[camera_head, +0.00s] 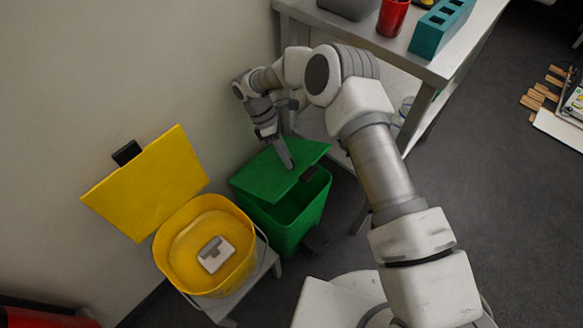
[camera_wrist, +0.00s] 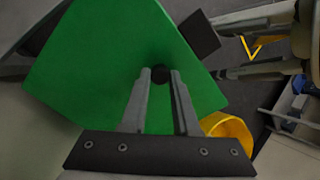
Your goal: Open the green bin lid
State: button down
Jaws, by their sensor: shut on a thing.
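The green bin (camera_head: 297,217) stands on the floor by the wall, beside the yellow bin. Its green lid (camera_head: 272,184) is tilted and partly raised, so the bin's open inside shows at the front right. My gripper (camera_head: 287,163) reaches down onto the lid from above. In the wrist view the lid (camera_wrist: 105,60) fills much of the picture, and my gripper (camera_wrist: 160,75) has its fingertips close together on a small dark knob (camera_wrist: 160,73) on the lid. A dark block (camera_wrist: 199,33) sits at the lid's edge.
The yellow bin (camera_head: 245,270) stands to the left with its yellow lid (camera_head: 150,185) up; a white and grey item (camera_head: 215,254) lies inside. A table (camera_head: 425,62) bearing a red cup (camera_head: 392,17) and a teal rack (camera_head: 440,27) is behind on the right. The wall is close at the left.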

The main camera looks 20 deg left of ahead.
jog(key=shift+w+a+r+h+b, duration=0.3)
jog(key=shift+a+r+h+b, duration=0.45)
jog(key=shift+b, duration=0.25)
jog(key=c, duration=0.7)
grip_release()
jog(key=shift+o, duration=0.2)
